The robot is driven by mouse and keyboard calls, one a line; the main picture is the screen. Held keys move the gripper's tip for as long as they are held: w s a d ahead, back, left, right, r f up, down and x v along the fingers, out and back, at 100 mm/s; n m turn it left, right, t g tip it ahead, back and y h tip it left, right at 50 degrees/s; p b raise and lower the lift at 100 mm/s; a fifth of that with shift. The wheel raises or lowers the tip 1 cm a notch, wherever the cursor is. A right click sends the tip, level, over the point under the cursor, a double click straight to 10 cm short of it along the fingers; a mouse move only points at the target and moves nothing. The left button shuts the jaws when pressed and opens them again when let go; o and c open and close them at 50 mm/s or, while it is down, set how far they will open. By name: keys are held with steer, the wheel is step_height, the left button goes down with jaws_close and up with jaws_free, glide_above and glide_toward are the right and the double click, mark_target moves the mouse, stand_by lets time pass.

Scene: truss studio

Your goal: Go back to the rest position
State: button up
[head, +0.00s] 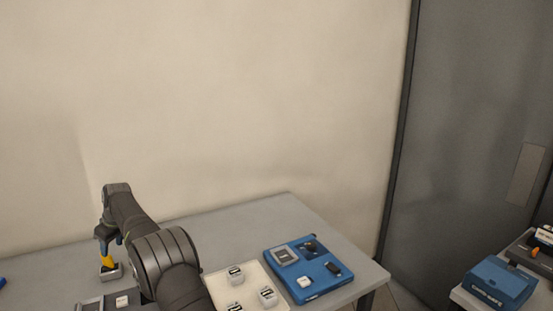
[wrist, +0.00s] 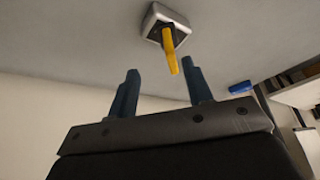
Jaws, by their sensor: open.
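My gripper (wrist: 160,80) shows in the wrist view with its two blue fingers apart and nothing between them. A yellow piece (wrist: 171,48) stands in a small grey square holder (wrist: 158,16) on the table, just beyond the fingertips in that view. In the head view my gripper (head: 108,246) is at the left, pointing down, small and partly hidden by my arm. The yellow piece (head: 106,260) and its grey holder (head: 110,273) show right below it. I cannot tell from the head view how wide the gap between them is.
The grey table (head: 215,228) also bears a cream tray (head: 255,287) with several small white blocks and a blue tray (head: 313,284) with dark and white parts. A grey plate (head: 92,304) lies near the front left. A blue box (head: 497,284) stands on another table at the right.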

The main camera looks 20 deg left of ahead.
steer(key=w+d+r+m+t+h, duration=0.1)
steer(key=w+d+r+m, duration=0.3)
steer(key=d, duration=0.6)
steer(key=w+d+r+m+t, duration=0.1)
steer(key=w+d+m, duration=0.3)
steer(key=d, duration=0.6)
steer(key=d+f+m+t+h, duration=0.2)
steer(key=d+m, duration=1)
steer(key=d, duration=1.6)
steer(key=h, duration=0.2)
steer(key=shift+d+m+h, duration=0.3)
steer(key=shift+d, duration=0.05)
steer(key=w+a+n+y, duration=0.1)
steer(key=a+n, duration=0.4)
steer(key=a, duration=0.5)
steer(key=w+a+r+n+y, duration=0.1)
steer(key=a+n, duration=0.3)
steer(key=a, duration=0.7)
steer(key=shift+w+r+n+y, duration=0.25)
steer(key=shift+n+y, duration=0.15)
steer(key=shift+y, duration=0.4)
